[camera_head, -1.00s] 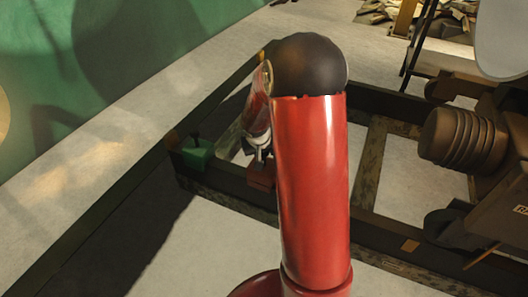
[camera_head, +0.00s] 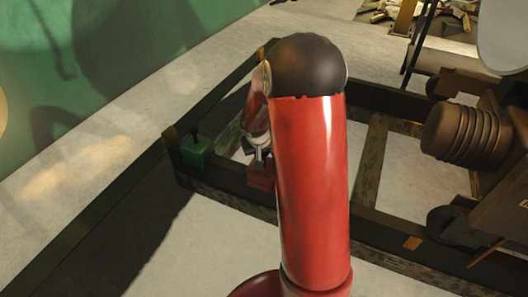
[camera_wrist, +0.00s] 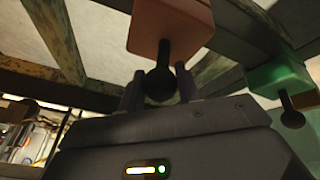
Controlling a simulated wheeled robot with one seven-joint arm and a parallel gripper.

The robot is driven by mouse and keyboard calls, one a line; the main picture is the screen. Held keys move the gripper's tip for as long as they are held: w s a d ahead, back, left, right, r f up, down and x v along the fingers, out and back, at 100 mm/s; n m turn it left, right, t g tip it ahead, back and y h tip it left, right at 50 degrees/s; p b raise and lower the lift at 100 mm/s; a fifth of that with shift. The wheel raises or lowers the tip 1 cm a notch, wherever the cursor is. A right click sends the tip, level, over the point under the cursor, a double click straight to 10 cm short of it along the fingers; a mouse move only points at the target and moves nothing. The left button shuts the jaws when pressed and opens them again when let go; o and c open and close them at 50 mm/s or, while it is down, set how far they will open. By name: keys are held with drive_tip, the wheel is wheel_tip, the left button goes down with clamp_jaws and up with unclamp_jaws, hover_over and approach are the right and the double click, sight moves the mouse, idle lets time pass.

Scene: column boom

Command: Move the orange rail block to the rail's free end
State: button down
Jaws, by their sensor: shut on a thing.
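The orange rail block (camera_head: 262,177) sits on the near dark rail (camera_head: 232,198), partly hidden behind my red arm. In the wrist view the orange block (camera_wrist: 172,24) has a dark stem with a round knob. My gripper (camera_wrist: 160,90) is shut on this knob, one finger on each side. In the head view my gripper (camera_head: 262,156) is just above the block. A green block (camera_head: 196,152) with a dark knob stands to its left, near the frame's left corner. It also shows at the right of the wrist view (camera_wrist: 280,78).
A brown ribbed cylinder (camera_head: 460,130) on a machine stands over the frame at the right. An orange-yellow mark (camera_head: 412,243) lies on the near rail right of my arm. A green wall (camera_head: 90,70) is at the left. Pale floor shows between the beams.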

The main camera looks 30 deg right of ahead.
idle(0.4)
drive_tip(key=c, duration=1)
unclamp_jaws()
drive_tip(key=shift+o, duration=0.5)
drive_tip(key=shift+f, duration=0.15)
drive_tip(key=p+v, duration=0.1)
drive_tip(key=v, duration=0.7)
drive_tip(key=shift+p, duration=0.4)
drive_tip(key=s+a+r+n+p, duration=0.1)
drive_tip(key=s+a+r+p, duration=0.15)
drive_tip(key=s+r, duration=0.4)
drive_tip(key=s+a+r+p, duration=0.1)
drive_tip(key=s+a+r, duration=0.25)
drive_tip(key=r, duration=0.55)
drive_tip(key=s+a+r+n+t+y+p, duration=0.1)
drive_tip(key=s+a+r, duration=0.2)
drive_tip(key=s, duration=0.4)
drive_tip(key=s+a+r+n+t+y+p, duration=0.1)
drive_tip(key=s+a+r+y+p, duration=0.1)
drive_tip(key=s+a+r, duration=0.2)
drive_tip(key=s, duration=0.3)
drive_tip(key=shift+r+p, duration=0.15)
drive_tip(key=shift+p, duration=0.15)
